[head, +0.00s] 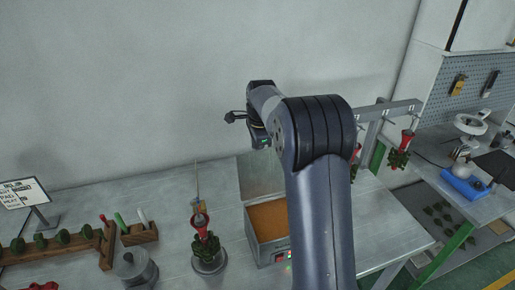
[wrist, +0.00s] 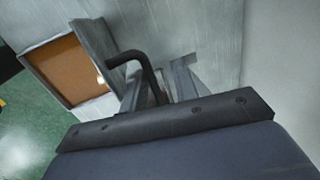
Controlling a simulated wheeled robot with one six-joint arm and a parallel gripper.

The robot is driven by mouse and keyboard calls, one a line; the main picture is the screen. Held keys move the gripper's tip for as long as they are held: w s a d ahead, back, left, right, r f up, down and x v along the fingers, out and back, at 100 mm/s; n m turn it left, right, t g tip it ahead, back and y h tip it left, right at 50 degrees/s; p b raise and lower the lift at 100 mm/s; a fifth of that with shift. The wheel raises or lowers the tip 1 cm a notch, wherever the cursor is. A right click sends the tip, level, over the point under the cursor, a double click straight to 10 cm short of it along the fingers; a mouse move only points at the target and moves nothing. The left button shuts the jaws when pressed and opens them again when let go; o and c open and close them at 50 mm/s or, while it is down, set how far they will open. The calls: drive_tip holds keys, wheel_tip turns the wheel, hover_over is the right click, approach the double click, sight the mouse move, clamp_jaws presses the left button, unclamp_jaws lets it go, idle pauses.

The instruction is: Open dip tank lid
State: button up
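The dip tank (head: 279,246) is a grey metal box on the bench, with orange-brown wax (head: 268,219) showing inside. Its grey lid (head: 260,174) stands raised, roughly upright, at the tank's back edge. In the wrist view the wax (wrist: 70,68) and the lid (wrist: 96,45) show at the left. The lid's black bent handle (wrist: 143,62) runs down between the two grey fingers of my gripper (wrist: 158,90). The fingers look apart, with the handle between them; firm contact is not visible. In the head view my fingers are hidden behind the lid and arm.
A stand with a red-topped green wax tree (head: 206,246) and a grey pot (head: 135,268) are left of the tank. A wooden tool rack (head: 112,243) is farther left. A metal frame (head: 385,109) with hanging trees is right. The wall is close behind.

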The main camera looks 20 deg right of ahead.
drive_tip(key=shift+f, duration=0.1)
drive_tip(key=b+v, duration=0.1)
drive_tip(key=v, duration=0.9)
drive_tip(key=shift+r+b, duration=0.4)
drive_tip(key=shift+c, duration=0.3)
